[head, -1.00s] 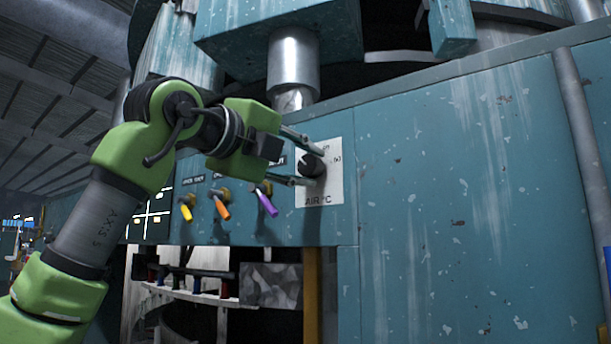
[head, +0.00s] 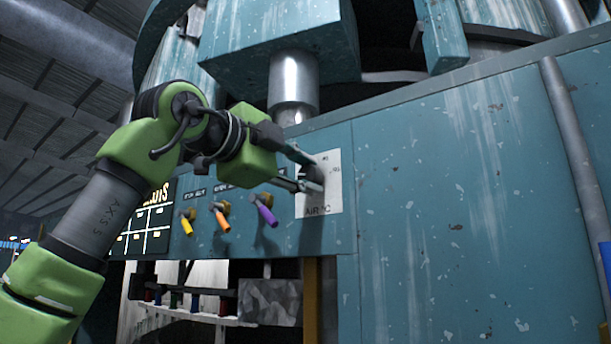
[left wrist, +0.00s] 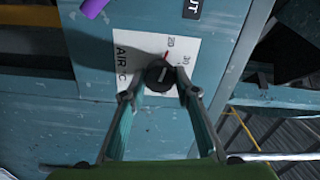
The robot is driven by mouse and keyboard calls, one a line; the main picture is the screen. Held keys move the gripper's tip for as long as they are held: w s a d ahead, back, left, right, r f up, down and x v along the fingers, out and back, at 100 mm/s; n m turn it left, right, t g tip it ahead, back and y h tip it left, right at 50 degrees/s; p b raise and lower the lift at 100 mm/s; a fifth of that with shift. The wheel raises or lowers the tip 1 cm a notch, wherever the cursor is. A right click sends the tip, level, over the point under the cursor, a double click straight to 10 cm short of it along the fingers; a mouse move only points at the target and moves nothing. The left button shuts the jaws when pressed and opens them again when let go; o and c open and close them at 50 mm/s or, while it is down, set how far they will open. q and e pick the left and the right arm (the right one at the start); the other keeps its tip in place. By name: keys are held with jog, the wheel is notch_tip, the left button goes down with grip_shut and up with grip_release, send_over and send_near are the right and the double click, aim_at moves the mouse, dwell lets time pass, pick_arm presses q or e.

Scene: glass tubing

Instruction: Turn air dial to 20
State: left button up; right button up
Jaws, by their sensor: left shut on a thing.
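The air dial (head: 314,174) is a dark round knob on a white plate (head: 332,190) lettered AIR °C, fixed to the blue panel. In the left wrist view the dial (left wrist: 159,74) has a small pale mark on its face. A short red line shows at its edge, close to the printed 20, and 30 is printed to the right. My left gripper (head: 309,174) is shut on the dial, with one finger on each side. In the head view its fingers partly cover the dial. My right gripper is not in view.
Yellow (head: 186,227), orange (head: 222,221) and purple (head: 267,216) levers stick out of the panel left of the plate. A vertical grey pipe (head: 574,150) runs down the panel at the right. The panel between plate and pipe is clear.

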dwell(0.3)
pick_arm(q)
jog(key=o, duration=1.1)
jog(key=shift+a, duration=0.1)
jog(key=shift+s, duration=0.1)
jog(key=v, duration=1.1)
jog(key=shift+s+a, duration=0.25)
jog(key=shift+s, duration=0.05)
